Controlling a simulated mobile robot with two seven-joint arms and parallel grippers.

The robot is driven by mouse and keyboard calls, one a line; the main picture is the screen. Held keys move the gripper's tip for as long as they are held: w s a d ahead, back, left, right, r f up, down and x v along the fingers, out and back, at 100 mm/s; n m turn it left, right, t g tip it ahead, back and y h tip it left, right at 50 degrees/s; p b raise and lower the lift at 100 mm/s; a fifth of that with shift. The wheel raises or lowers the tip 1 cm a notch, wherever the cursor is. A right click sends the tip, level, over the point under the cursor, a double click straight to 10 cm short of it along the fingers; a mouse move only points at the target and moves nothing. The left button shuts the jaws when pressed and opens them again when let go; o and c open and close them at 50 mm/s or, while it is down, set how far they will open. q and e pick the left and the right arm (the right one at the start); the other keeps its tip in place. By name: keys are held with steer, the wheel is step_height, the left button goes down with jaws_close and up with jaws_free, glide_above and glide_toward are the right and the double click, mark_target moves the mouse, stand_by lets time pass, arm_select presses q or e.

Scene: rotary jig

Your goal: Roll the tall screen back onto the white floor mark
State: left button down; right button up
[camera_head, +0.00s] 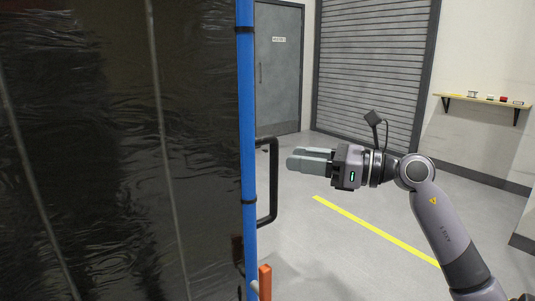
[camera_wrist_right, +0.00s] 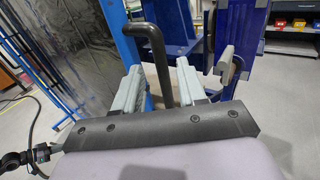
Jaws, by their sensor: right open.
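The tall screen (camera_head: 110,150) fills the left of the head view, a dark shiny sheet in a blue frame (camera_head: 247,120). A black bar handle (camera_head: 274,180) sticks out from the blue upright. My right gripper (camera_head: 295,160) is open just right of the handle, fingers pointing at it, with a small gap in the head view. In the right wrist view the handle (camera_wrist_right: 156,50) lines up between the two open fingers (camera_wrist_right: 157,88); I cannot tell whether it touches them. The white floor mark is not visible. My left gripper is not in view.
A yellow floor line (camera_head: 375,230) runs across the open grey floor. An orange post (camera_head: 265,283) stands at the screen's lower edge. A grey door (camera_head: 278,70), a roller shutter (camera_head: 370,70) and a wall shelf (camera_head: 485,101) are behind. Blue structures (camera_wrist_right: 290,47) show in the wrist view.

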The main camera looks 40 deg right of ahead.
mark_target(274, 155)
steer(key=shift+p+x, duration=0.9)
steer(key=shift+x, duration=2.2)
jaws_close()
